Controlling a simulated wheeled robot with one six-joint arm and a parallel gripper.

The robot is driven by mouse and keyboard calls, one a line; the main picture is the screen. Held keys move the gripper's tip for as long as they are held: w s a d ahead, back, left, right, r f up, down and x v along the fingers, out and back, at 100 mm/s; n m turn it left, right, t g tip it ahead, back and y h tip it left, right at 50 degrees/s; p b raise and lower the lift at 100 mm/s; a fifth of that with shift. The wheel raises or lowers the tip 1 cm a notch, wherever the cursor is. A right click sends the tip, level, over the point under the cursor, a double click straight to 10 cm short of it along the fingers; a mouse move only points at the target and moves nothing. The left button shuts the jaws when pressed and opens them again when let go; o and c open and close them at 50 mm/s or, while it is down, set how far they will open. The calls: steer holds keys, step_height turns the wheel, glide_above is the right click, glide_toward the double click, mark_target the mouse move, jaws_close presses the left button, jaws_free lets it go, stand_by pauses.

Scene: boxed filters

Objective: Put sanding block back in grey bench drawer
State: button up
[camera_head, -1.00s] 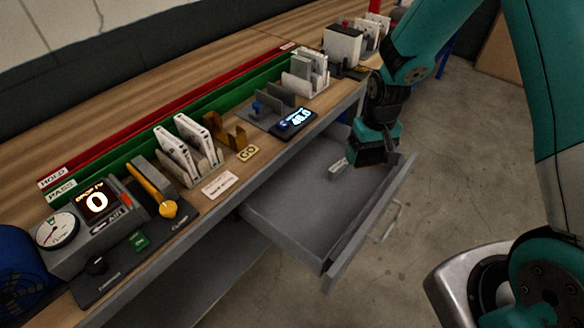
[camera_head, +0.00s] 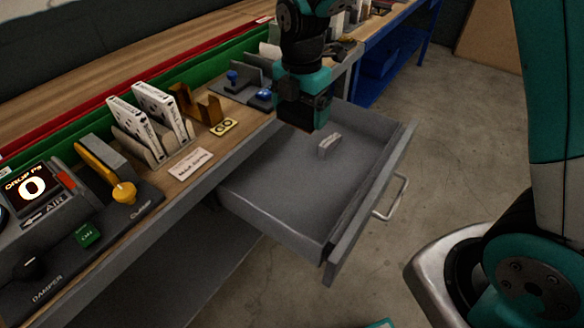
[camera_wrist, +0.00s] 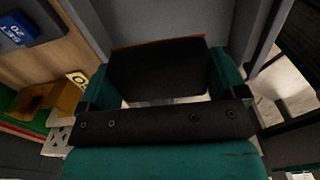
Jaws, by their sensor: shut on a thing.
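My gripper (camera_head: 304,106) is shut on a dark block with a thin orange-brown edge, the sanding block (camera_wrist: 158,72). In the wrist view the block sits between the two teal-backed fingers. A small light-grey piece (camera_head: 328,146) lies inside near the back; the rest of the drawer floor is bare.
A blue shelf unit (camera_head: 385,70) stands behind. Floor beyond the drawer is clear.

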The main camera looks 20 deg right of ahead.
mark_target(298, 183)
steer(key=shift+a+f, duration=0.1)
steer(key=shift+f, duration=0.3)
step_height(298, 183, down, 19)
steer(key=shift+f+p, duration=0.1)
steer(key=shift+p, duration=0.2)
steer(key=o, duration=0.5)
steer(key=shift+f, duration=0.1)
steer(key=shift+o, duration=0.5)
steer(key=shift+r, duration=0.3)
step_height(298, 183, up, 11)
steer(key=s+a+r+m+y, duration=0.1)
steer(key=s+r+m+y, duration=0.1)
steer(key=s+r+m, duration=0.7)
steer(key=s+a+r+m+y, duration=0.2)
steer(key=s+r+m, duration=0.6)
steer(key=s, duration=0.6)
steer(key=shift+a+r+m+b, duration=0.3)
steer(key=shift+r+m+b, duration=0.1)
steer(key=shift+r, duration=0.5)
